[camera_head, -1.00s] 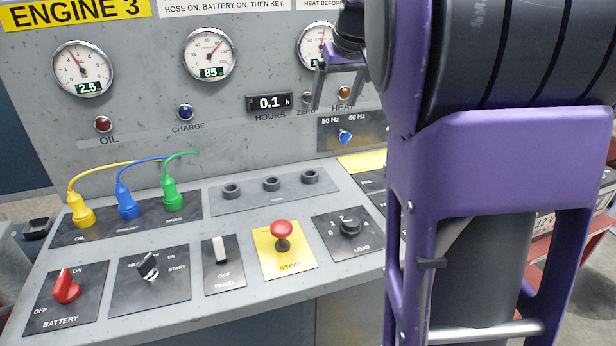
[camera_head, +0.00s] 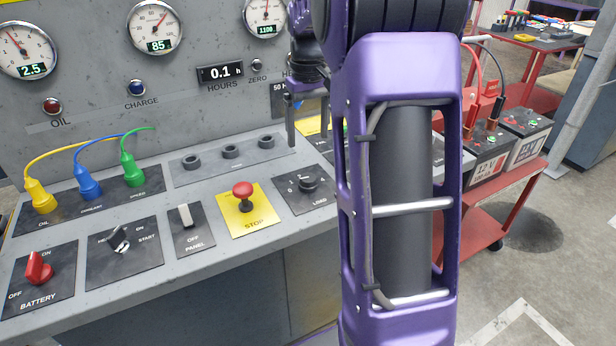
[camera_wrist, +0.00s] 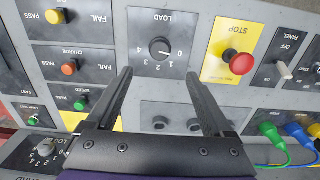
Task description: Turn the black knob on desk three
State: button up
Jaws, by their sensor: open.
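The black LOAD knob (camera_head: 309,184) sits on a dark plate on the sloped desk of the engine 3 console, right of the red STOP button. In the wrist view the knob (camera_wrist: 160,47) lies ahead of the fingers, roughly midway between their lines; its white mark appears to point towards 0. My gripper (camera_wrist: 158,77) is open and empty, its two fingers apart and not visibly touching the knob. In the head view my gripper (camera_head: 303,125) hangs above and behind the knob, partly hidden by my arm.
The red STOP button (camera_head: 243,192) on its yellow plate is close left of the knob. Several empty black sockets (camera_head: 231,152) lie behind. Yellow, blue and green plugs (camera_head: 133,171) stand farther left. A red cart (camera_head: 470,215) with batteries is on the right.

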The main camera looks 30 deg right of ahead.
aim_at(308, 177)
notch_tip(308, 177, down, 12)
jog(key=shift+f+b, duration=0.1)
jog(key=shift+b, duration=0.75)
jog(key=c, duration=1.4)
jog(key=shift+o, duration=0.2)
